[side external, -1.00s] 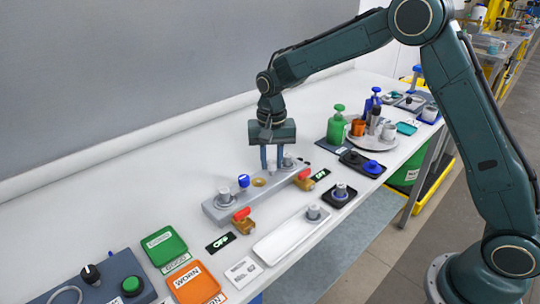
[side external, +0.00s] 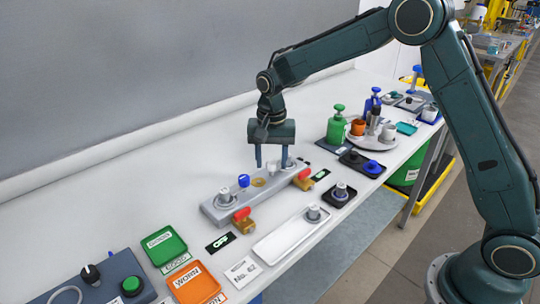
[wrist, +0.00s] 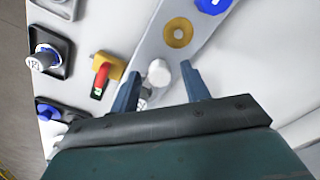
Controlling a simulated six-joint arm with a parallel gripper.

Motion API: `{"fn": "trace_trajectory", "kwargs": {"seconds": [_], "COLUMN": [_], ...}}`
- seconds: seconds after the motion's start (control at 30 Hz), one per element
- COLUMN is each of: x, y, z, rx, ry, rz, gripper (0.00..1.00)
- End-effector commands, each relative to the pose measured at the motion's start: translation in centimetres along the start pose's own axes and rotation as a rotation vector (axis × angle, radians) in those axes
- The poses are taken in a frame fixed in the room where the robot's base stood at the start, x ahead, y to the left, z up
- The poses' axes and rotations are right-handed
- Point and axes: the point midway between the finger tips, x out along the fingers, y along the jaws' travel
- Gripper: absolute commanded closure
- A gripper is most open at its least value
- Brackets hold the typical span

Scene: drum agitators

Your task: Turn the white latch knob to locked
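The white latch knob (side external: 272,169) stands on the grey agitator bar (side external: 220,213), between a brass ring (side external: 258,182) and the bar's far-end fitting. It also shows in the wrist view as a white round knob (wrist: 159,73). My gripper (side external: 271,163) is open around the knob, with one finger on each side. In the wrist view, gaps show between the knob and both fingers of the gripper (wrist: 160,80). The knob's lock marking cannot be read. Part of the far-end fitting is hidden behind my gripper.
A blue knob (side external: 243,181) and two red-handled brass valves, one near (side external: 242,215) and one far (side external: 303,176), are on or beside the bar. A white tray (side external: 282,240) lies in front.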

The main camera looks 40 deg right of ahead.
Motion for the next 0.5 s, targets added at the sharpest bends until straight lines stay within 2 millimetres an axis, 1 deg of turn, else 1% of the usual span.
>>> {"fn": "trace_trajectory", "kwargs": {"seconds": [0.27,0.37,0.5], "x": [-0.1,-0.6,-1.8], "y": [0.0,0.0,0.0], "z": [0.0,0.0,0.0], "rx": [-0.001,-0.001,-0.001], "ry": [-0.001,-0.001,0.001], "rz": [0.001,0.001,-0.002], "gripper": [0.54,0.54,0.54]}}
